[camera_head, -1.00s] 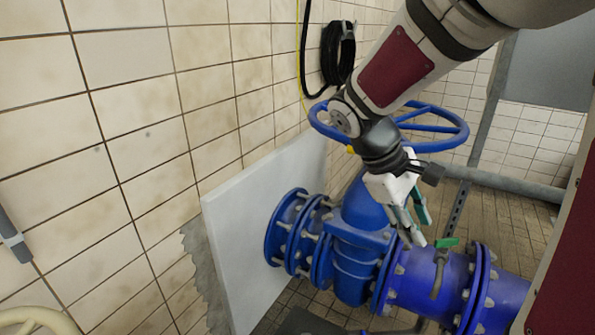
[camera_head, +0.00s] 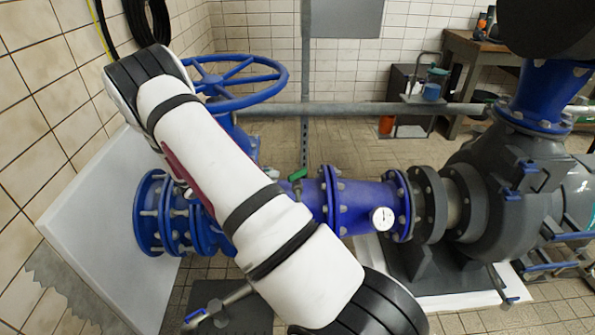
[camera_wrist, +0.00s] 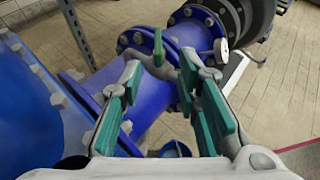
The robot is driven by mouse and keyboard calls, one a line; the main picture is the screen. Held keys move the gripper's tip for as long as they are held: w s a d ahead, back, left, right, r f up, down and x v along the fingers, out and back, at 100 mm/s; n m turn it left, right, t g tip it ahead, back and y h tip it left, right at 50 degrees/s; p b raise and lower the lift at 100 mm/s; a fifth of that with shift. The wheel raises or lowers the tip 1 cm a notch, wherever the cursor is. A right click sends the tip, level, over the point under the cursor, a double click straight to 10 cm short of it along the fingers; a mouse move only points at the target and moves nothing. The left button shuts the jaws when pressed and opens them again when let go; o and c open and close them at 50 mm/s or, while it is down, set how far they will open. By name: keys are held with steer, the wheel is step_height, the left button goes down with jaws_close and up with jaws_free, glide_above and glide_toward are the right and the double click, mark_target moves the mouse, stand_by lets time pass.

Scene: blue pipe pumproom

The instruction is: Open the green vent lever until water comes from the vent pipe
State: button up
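The green vent lever (camera_head: 297,174) sits on a small grey valve on top of the blue pipe (camera_head: 312,199). In the wrist view the lever (camera_wrist: 158,47) shows as a short green bar just beyond my fingertips, roughly midway between them. My gripper (camera_wrist: 161,76) is open, with teal pads apart on both sides and nothing between them. No contact with the lever shows. The grey vent fitting (camera_wrist: 150,66) lies below the lever, partly between the fingers. I see no water. In the head view my arm hides my gripper.
The blue handwheel (camera_head: 236,82) stands behind my arm, and a white panel (camera_head: 105,235) is at the left. A gauge (camera_head: 382,218) is on the pipe to the right, before the dark pump (camera_head: 500,190). Floor behind the pipe is clear.

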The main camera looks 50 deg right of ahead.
mark_target(295, 172)
steer(key=x, duration=1.4)
steer(key=shift+w+d+f, duration=0.1)
steer(key=shift+w+f, duration=0.05)
steer(key=shift+f, duration=0.1)
